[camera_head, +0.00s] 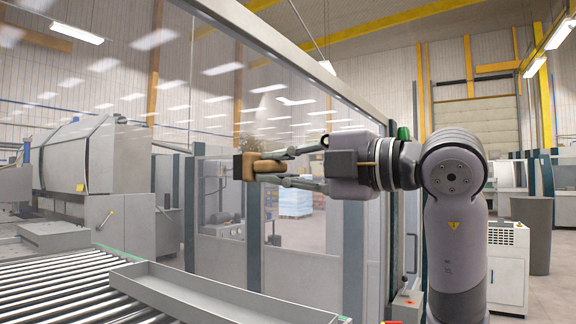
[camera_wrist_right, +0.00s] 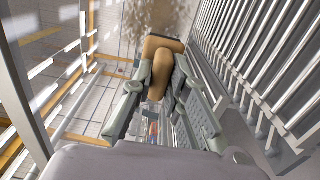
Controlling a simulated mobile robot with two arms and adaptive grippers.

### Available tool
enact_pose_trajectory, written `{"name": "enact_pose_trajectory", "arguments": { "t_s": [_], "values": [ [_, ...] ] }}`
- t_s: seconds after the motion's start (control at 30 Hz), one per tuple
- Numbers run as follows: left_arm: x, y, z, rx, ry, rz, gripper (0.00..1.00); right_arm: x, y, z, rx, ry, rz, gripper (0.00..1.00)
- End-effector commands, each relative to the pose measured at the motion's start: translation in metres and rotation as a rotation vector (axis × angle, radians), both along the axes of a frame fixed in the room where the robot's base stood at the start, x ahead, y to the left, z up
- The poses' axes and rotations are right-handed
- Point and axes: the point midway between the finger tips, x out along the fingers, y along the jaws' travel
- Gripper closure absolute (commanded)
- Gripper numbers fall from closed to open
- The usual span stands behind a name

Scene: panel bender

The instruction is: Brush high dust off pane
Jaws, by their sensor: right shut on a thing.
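My right gripper (camera_head: 272,167) reaches left across the front of the glass pane (camera_head: 275,110) and is shut on a brush. The brush (camera_head: 262,166) has a light brown wooden handle and a dark end that points left. In the right wrist view the brush handle (camera_wrist_right: 158,62) sits between the two grey fingers. A speckled grey-brown patch (camera_wrist_right: 160,15) lies beyond it; I cannot tell whether it is bristles or dust. Whether the brush touches the pane is unclear. My left gripper is out of view.
A roller conveyor (camera_head: 60,290) with a grey metal tray-like edge (camera_head: 190,290) lies at the lower left. The pane's grey top rail (camera_head: 300,60) slopes down to the right. A grey machine (camera_head: 85,155) stands behind at left. A white cabinet (camera_head: 507,265) and a dark bin (camera_head: 533,230) stand at right.

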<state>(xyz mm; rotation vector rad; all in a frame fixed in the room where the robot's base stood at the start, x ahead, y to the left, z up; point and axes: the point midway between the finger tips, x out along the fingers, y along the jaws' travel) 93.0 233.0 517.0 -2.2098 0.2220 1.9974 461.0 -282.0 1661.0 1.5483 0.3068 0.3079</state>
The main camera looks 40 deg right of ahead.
Motion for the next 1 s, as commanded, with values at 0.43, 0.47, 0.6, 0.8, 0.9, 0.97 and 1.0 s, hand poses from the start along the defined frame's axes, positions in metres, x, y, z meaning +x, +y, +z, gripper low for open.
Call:
{"name": "enact_pose_trajectory", "arguments": {
  "t_s": [0.43,0.47,0.6,0.8,0.9,0.97,1.0],
  "values": [
    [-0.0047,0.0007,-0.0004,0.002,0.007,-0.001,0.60,0.0001,0.0001,0.0000,0.000,0.000,0.000,1.00],
    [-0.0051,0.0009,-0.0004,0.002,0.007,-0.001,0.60,0.0001,0.0001,0.0000,0.000,0.000,0.000,1.00],
    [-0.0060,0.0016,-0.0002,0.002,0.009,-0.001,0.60,0.0009,0.0005,0.0001,0.000,0.000,0.001,1.00],
    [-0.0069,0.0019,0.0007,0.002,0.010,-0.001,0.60,0.0042,0.0019,0.0002,0.001,0.000,0.001,1.00],
    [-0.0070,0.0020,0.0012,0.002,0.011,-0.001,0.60,0.0061,0.0027,0.0002,0.001,0.000,0.001,1.00],
    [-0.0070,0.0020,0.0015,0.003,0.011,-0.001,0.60,0.0073,0.0031,0.0002,0.001,0.001,0.001,1.00],
    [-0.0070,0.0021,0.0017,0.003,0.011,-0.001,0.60,0.0080,0.0034,0.0002,0.001,0.001,0.001,1.00]
  ]
}}
